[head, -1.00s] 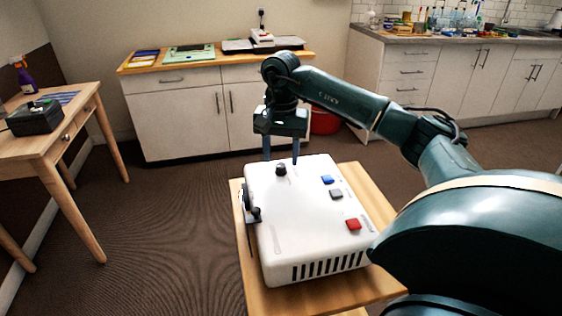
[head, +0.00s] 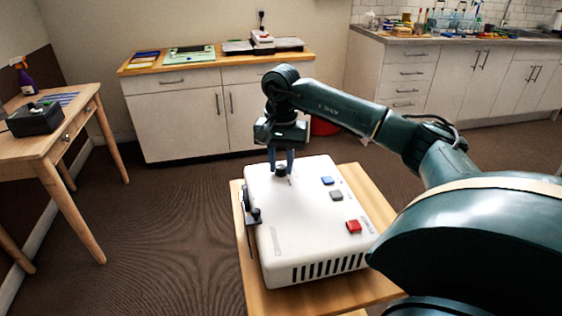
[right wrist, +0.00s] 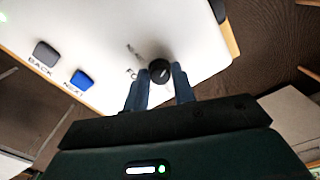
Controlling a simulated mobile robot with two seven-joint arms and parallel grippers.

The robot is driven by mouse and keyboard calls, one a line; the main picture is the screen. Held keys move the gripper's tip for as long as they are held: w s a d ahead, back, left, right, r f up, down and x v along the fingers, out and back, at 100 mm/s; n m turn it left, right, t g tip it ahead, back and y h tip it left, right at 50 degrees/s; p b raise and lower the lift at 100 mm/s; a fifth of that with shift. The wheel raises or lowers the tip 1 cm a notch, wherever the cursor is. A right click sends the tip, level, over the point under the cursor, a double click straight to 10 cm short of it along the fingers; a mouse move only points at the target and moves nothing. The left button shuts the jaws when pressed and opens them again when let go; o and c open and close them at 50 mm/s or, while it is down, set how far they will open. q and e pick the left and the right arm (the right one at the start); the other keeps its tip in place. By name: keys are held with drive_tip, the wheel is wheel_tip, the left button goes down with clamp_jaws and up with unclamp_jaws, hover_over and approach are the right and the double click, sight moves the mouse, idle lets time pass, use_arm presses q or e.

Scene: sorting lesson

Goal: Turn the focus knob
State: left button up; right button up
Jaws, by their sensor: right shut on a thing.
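The focus knob (head: 280,170) is a small round black knob near the far edge of the white projector-like box (head: 300,230). My right gripper (head: 282,168) reaches down from above and is shut on the knob, a finger on each side. In the right wrist view the knob (right wrist: 160,71) has a pale pointer line and sits between the two blue-grey fingertips (right wrist: 160,80). Lettering beside it is partly hidden by a finger. My left gripper is in neither view.
The box has a blue button (head: 327,181), a grey button (head: 336,195) and a red button (head: 353,226) on top, and a black lever (head: 254,215) on its left side. It stands on a small wooden table (head: 375,205). A desk (head: 60,140) stands at the left.

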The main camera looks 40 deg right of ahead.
sight(281, 166)
drive_tip(key=shift+c, duration=0.7)
drive_tip(key=shift+n, duration=1.5)
drive_tip(key=o, duration=1)
drive_tip(key=shift+r, duration=0.1)
wheel_tip(281, 166, up, 13)
drive_tip(key=shift+r+p, duration=0.1)
drive_tip(key=shift+p, duration=0.65)
